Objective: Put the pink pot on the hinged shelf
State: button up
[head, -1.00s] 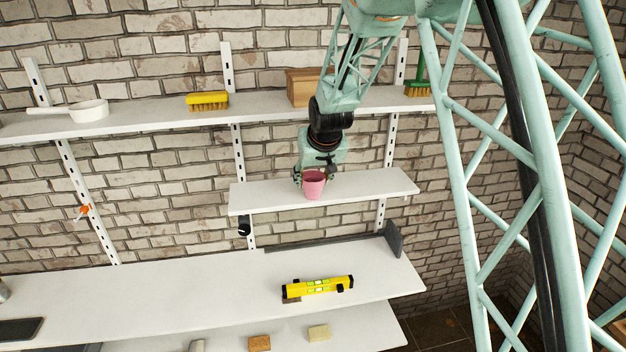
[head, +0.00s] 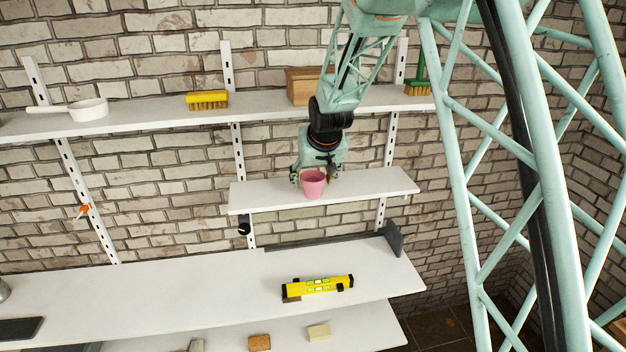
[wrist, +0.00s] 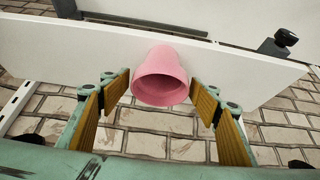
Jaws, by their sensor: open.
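The pink pot (head: 313,187) stands upright on the small hinged shelf (head: 375,187), near the shelf's middle. In the wrist view the pot (wrist: 162,75) sits on the white shelf (wrist: 230,70) with its open rim facing the camera. In the wrist view my gripper (wrist: 160,98) is open, with a yellow-padded finger on each side of the pot and a gap between each finger and the pot.
Above is a long shelf (head: 150,118) with a white pan (head: 88,110), a yellow brush (head: 207,100), a wooden box (head: 303,86) and a green-handled brush (head: 418,85). Below, a yellow level (head: 318,286) lies on a wide shelf (head: 180,285). The hinged shelf's ends are clear.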

jog(key=shift+r, duration=0.1)
jog(key=shift+v, duration=1.15)
jog(key=s+d+b, duration=0.2)
jog(key=s+d, duration=0.1)
jog(key=s, duration=0.9)
jog(key=shift+d+r, duration=0.2)
jog(key=shift+r, duration=0.1)
